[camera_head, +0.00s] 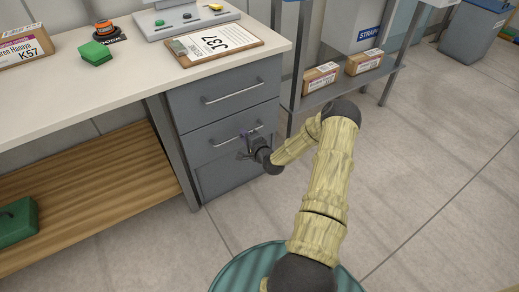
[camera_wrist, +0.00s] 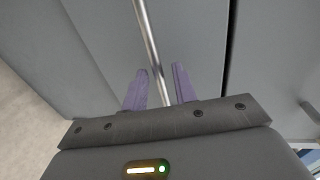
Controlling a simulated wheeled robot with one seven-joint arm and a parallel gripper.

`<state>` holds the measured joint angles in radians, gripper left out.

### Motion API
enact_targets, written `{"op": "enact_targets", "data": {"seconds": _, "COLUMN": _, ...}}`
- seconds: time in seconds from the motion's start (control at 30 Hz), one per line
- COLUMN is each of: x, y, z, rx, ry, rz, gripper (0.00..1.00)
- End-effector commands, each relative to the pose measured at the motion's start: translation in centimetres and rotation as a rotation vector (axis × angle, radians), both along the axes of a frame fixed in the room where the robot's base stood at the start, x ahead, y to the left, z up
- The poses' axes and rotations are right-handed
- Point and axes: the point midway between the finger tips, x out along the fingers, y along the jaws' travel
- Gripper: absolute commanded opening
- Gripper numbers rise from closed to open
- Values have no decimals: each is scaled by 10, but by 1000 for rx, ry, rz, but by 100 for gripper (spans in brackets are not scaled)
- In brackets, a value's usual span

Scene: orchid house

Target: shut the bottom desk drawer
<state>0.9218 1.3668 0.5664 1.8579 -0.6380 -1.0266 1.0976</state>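The grey desk drawer unit (camera_head: 215,115) shows two drawer fronts with bar handles. The lower handled drawer front (camera_head: 205,143) has a metal handle (camera_head: 225,139), and a plain grey panel (camera_head: 230,175) without a visible handle is below it. Any small opening of that drawer is hard to tell. My gripper (camera_head: 247,143) is at the right part of the lower handle. In the wrist view, its two purple fingers (camera_wrist: 160,70) are apart, with the handle bar (camera_wrist: 149,35) running between them and visible gaps on both sides. The fingers do not look closed on the bar.
The upper drawer (camera_head: 225,82) looks shut. The desktop (camera_head: 135,80) carries a clipboard (camera_head: 215,42) and a green block (camera_head: 95,52). A metal shelf (camera_head: 345,85) with boxes stands right of the drawers. The floor (camera_head: 430,200) at the right is clear.

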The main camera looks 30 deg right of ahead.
Motion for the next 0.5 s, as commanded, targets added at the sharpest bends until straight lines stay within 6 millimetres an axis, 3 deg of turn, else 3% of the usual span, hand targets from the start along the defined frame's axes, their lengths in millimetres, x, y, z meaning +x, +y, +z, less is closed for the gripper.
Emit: {"op": "enact_targets", "data": {"seconds": 0.5, "x": -102, "y": -4, "z": 23, "rx": 2, "ry": 3, "rz": -3, "gripper": 28}}
